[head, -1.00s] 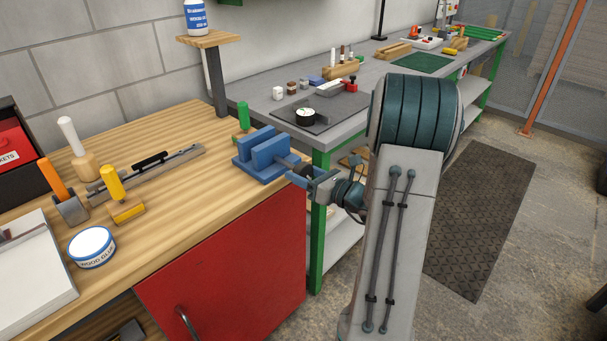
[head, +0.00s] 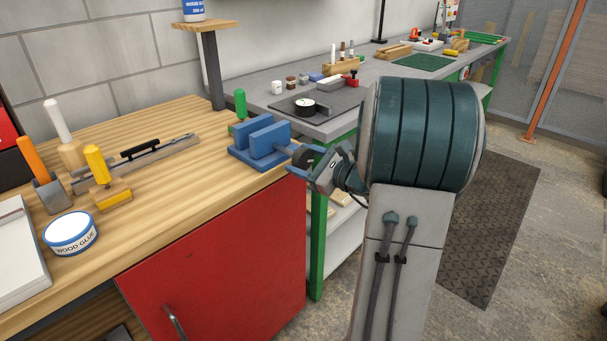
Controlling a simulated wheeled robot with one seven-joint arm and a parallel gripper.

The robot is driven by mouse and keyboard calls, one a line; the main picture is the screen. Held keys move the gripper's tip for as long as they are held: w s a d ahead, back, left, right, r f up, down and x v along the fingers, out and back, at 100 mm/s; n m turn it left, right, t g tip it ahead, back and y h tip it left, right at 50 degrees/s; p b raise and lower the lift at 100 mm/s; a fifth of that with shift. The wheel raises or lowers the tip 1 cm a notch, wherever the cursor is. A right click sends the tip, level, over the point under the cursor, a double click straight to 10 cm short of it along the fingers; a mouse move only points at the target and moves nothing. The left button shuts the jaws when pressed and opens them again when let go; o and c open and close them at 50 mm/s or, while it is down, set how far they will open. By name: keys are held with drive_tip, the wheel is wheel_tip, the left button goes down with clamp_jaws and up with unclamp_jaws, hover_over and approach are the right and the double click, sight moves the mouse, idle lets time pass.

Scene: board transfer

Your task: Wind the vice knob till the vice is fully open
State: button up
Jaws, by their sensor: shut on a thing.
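The blue vice (head: 259,143) sits at the right end of the wooden bench, with a gap between its two jaws. Its dark round knob (head: 304,156) is on the right side, at the bench's edge. My gripper (head: 306,164) reaches the knob from the right and is shut on it. The fingers and my wrist hide part of the knob.
The wooden bench (head: 180,225) carries a glue tub (head: 70,233), a yellow-handled tool (head: 97,164) and a metal rail tool (head: 140,163) left of the vice. A green-handled tool (head: 240,104) stands just behind it. A grey bench (head: 375,80) runs behind.

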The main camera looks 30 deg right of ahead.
drive_tip(key=n+b, duration=0.1)
drive_tip(key=b, duration=0.2)
drive_tip(key=f+n+b, duration=0.1)
drive_tip(key=n+b, duration=0.1)
drive_tip(key=shift+n+h+b, duration=0.3)
drive_tip(key=shift+h+b, duration=0.1)
drive_tip(key=n+b, duration=0.3)
drive_tip(key=b, duration=0.3)
drive_tip(key=n+b, duration=0.1)
drive_tip(key=b, duration=0.1)
drive_tip(key=n+b, duration=0.2)
drive_tip(key=shift+r+h+b, duration=0.3)
drive_tip(key=shift+h+b, duration=0.05)
drive_tip(key=shift+h, duration=0.05)
drive_tip(key=shift+r, duration=0.1)
drive_tip(key=o, duration=0.9)
drive_tip(key=shift+o, duration=0.2)
drive_tip(key=shift+s+r, duration=0.1)
drive_tip(key=shift+r, duration=0.05)
